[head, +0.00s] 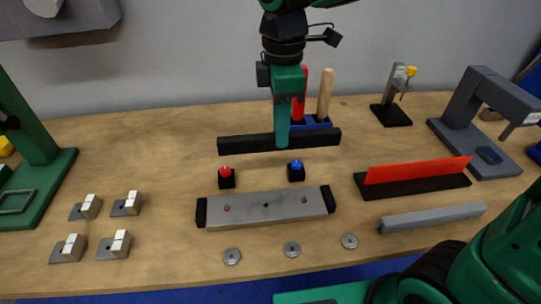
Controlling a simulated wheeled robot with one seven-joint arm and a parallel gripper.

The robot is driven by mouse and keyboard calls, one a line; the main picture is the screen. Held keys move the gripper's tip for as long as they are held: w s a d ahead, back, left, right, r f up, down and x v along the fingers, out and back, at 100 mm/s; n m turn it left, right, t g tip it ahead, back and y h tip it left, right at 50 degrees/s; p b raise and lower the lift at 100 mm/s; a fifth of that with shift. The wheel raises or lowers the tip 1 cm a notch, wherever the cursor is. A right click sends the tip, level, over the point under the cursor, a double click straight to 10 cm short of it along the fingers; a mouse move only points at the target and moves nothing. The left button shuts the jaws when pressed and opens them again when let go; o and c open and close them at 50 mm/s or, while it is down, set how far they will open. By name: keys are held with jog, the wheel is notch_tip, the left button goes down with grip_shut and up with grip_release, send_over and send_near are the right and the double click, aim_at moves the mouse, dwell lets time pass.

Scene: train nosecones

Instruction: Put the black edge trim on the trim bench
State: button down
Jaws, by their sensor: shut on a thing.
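The black edge trim (246,144) is a long, straight black bar lying nearly level across the picture, in the head view. My green gripper (283,142) comes down from above and is shut on the trim near its middle. The fingers cover a small part of the bar. The trim shows over the middle of the wooden bench (170,150), which I take for the trim bench. I cannot tell whether the bar touches the wood or is a little above it.
Red (226,177) and blue (296,171) knobs on black blocks stand just in front of the trim. A grey plate (265,208) with black ends lies nearer. A red strip in a black base (415,178) is to the right. Tool handles (325,95) stand behind.

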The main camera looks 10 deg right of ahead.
jog(key=w+d+f, duration=0.4)
jog(key=w+f, duration=0.1)
jog(key=w+d+f, duration=0.2)
jog(key=w+d, duration=0.1)
jog(key=shift+w+f, duration=0.2)
jog(key=shift+f, duration=2.05)
jog(key=shift+f, duration=0.1)
jog(key=c, duration=1.6)
grip_release()
jog(key=shift+c, duration=0.2)
